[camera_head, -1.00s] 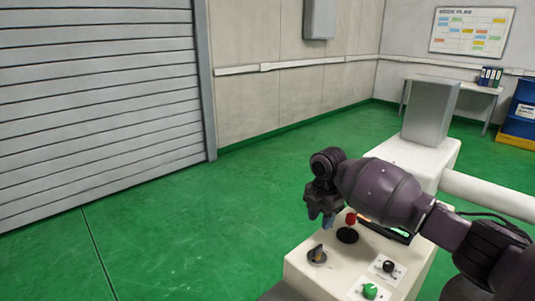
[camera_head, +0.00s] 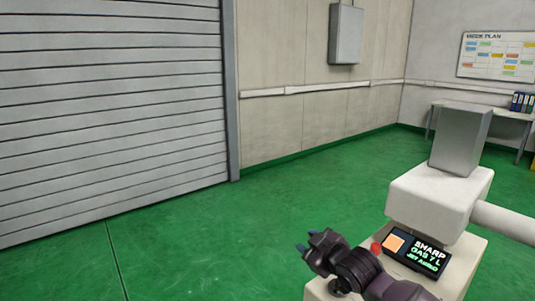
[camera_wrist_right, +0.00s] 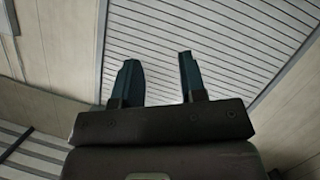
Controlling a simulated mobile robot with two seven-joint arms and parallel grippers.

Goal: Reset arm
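My right gripper (camera_head: 306,240) is at the lower middle of the head view, in front of the white machine console (camera_head: 318,290). Its dark fingers point left, away from the console. In the right wrist view its two fingers (camera_wrist_right: 158,78) stand apart with nothing between them. Behind them are the ribbed door and pale wall panels. My right arm and gripper cover much of the console's top. My left gripper is not in view.
A red knob (camera_head: 376,248) and a lit display (camera_head: 418,252) show beside my arm. The white machine body (camera_head: 425,203) carries a grey block (camera_head: 460,140). Green floor (camera_head: 190,240) is clear up to the grey shutter door (camera_head: 110,120).

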